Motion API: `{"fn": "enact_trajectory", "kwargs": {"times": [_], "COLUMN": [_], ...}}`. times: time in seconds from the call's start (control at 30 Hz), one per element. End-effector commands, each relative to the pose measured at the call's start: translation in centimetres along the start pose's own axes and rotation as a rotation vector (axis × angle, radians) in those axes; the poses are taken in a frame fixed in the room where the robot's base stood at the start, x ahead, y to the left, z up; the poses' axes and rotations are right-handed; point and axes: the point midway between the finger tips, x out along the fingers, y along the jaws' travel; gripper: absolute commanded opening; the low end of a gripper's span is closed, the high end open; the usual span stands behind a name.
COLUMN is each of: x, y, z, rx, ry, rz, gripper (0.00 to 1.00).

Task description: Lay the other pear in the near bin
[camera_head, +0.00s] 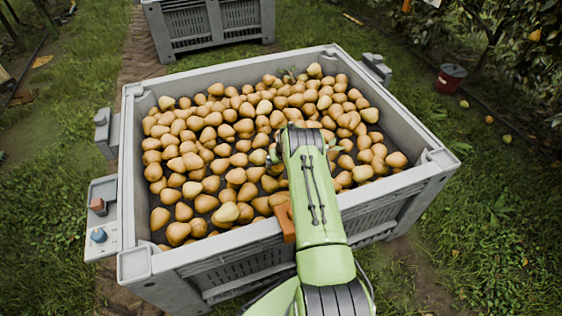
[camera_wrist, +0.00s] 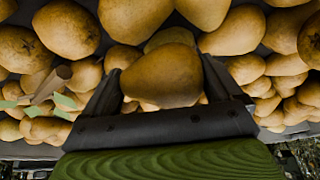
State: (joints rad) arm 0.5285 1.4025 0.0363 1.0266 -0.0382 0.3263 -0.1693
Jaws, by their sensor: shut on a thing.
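The near bin (camera_head: 212,246) is a large grey crate, broadly covered with yellow-brown pears (camera_head: 205,135). My green arm reaches over its front wall. In the head view, the arm's end hides the jaws and what they hold. In the wrist view, my gripper (camera_wrist: 160,70) has its two dark fingers on either side of a pear (camera_wrist: 160,78), shut on it. The held pear is low among the other pears, with several close behind it. I cannot tell whether it touches them.
Another grey bin (camera_head: 205,24) stands behind. A red bucket (camera_head: 450,79) is on the grass at right, with a few loose pears nearby. A small side tray (camera_head: 104,190) is attached at left. A leafy twig (camera_wrist: 45,98) lies among the pears.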

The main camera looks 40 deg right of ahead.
Motion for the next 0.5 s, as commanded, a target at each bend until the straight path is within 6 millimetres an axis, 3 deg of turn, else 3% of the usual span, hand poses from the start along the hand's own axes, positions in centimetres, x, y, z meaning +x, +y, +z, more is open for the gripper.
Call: {"fn": "enact_trajectory", "kwargs": {"times": [0.1,0.33,0.5], "x": [0.0,-0.3,-3.9], "y": [0.0,0.0,0.0], "z": [-0.1,-0.1,-0.3], "rx": [0.0,0.0,0.0], "ry": [0.001,0.0,0.002], "rz": [0.0,0.0,0.001], "gripper": [1.0,1.0,1.0]}}
